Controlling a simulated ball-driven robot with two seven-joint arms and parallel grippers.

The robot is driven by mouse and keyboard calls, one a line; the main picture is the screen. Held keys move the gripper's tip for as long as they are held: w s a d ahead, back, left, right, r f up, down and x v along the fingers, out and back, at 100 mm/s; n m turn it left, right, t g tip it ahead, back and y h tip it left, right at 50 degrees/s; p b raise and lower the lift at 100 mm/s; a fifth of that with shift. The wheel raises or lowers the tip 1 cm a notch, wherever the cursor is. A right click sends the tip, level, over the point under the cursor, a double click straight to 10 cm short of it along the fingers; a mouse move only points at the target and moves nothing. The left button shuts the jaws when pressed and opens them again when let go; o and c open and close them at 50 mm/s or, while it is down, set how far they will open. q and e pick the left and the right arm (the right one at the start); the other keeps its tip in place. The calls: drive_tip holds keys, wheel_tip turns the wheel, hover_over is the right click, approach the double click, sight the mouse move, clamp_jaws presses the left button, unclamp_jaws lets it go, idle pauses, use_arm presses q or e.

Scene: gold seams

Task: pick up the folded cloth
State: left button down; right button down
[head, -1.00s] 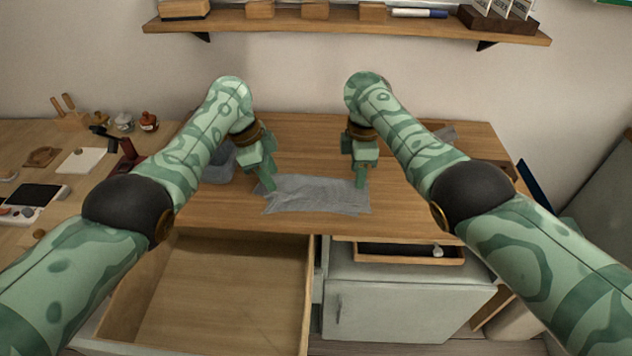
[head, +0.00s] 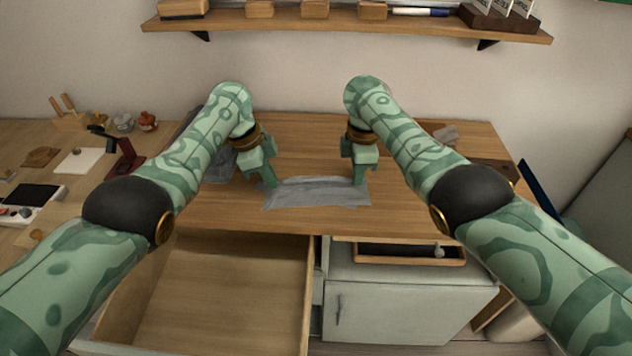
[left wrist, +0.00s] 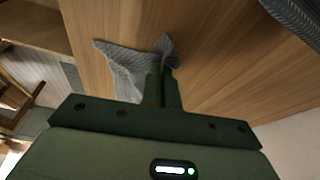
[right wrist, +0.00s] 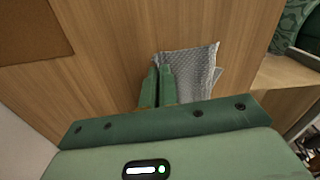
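The grey cloth (head: 315,193) lies near the front of the wooden desk, between my two grippers. My left gripper (head: 271,182) is at its left end. In the left wrist view its fingers (left wrist: 162,72) are close together, with the cloth (left wrist: 128,72) bunched up at their tips. My right gripper (head: 360,181) is at the right end. In the right wrist view its fingers (right wrist: 157,72) are nearly together on the edge of the cloth (right wrist: 195,65). The far edge looks slightly raised between the grippers; the fingertips partly hide the pinched cloth.
An open, empty drawer (head: 225,295) juts out below the desk at the left. A shallow tray (head: 410,260) sits at the front right, below the desk top. A dark grey item (head: 222,168) is behind my left arm. A shelf (head: 340,27) runs along the wall.

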use_arm(q)
drive_tip(key=shift+f, duration=0.1)
use_arm(e)
drive_tip(key=shift+f, duration=0.1)
